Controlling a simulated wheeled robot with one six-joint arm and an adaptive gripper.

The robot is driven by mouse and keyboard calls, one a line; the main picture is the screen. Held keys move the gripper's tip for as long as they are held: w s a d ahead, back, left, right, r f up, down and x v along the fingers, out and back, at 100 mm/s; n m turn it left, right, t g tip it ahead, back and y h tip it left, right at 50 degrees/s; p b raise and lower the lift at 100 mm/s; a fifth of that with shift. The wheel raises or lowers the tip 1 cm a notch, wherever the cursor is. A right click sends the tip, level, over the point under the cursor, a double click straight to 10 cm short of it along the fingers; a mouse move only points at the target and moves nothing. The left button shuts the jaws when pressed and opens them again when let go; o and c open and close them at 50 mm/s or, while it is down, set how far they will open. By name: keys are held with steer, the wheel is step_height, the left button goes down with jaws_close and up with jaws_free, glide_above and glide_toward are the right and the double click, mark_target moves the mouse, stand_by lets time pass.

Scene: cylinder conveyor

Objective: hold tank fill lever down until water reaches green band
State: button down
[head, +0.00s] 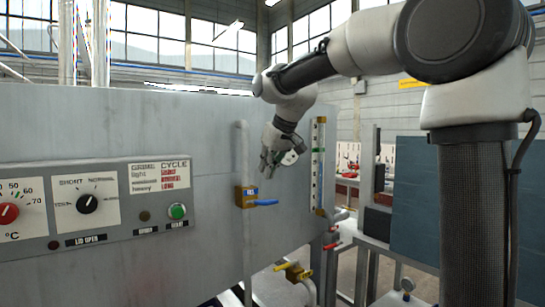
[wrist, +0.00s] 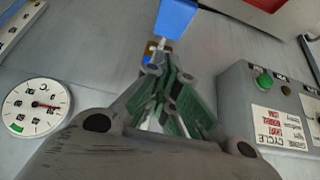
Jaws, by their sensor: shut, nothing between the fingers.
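The fill lever (head: 265,202) is a blue handle on a brass valve block (head: 246,197), sticking out to the right and about level. In the wrist view the blue lever (wrist: 176,18) is at the top, just beyond the fingertips. My gripper (head: 268,170) is shut and empty, above the lever in the head view; its fingers (wrist: 170,78) show in the wrist view. Contact with the lever cannot be told. The sight gauge (head: 318,165) is a tall strip with dark marks on the tank's (head: 215,130) right end.
A control panel (head: 100,205) with knobs and a green button (head: 177,211) is on the left. A yellow lever (head: 285,266) and a red lever (head: 333,245) are lower right. A round dial (wrist: 37,106) shows in the wrist view. Pipes run below the tank.

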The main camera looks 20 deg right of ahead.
mark_target(273, 203)
steer(key=f, duration=0.6)
steer(key=shift+w, duration=0.2)
steer(key=shift+r, duration=0.1)
steer(key=shift+s+f+t, duration=0.2)
steer(key=shift+f+t, duration=0.1)
steer(key=shift+t, duration=0.1)
steer(key=shift+s+f, duration=0.1)
steer(key=shift+s+d+f+t+y, duration=0.1)
steer(key=shift+s+f+t+y, duration=0.15)
steer(key=shift+f+t, duration=0.25)
steer(key=shift+s+d+f+t+y, duration=0.15)
steer(key=shift+f+t+y, duration=0.15)
steer(key=shift+t, duration=0.2)
steer(key=shift+s+f, duration=0.15)
steer(key=shift+f, duration=0.6)
steer(key=shift+s+f, duration=0.15)
steer(key=shift+f, duration=0.55)
stand_by(4.1)
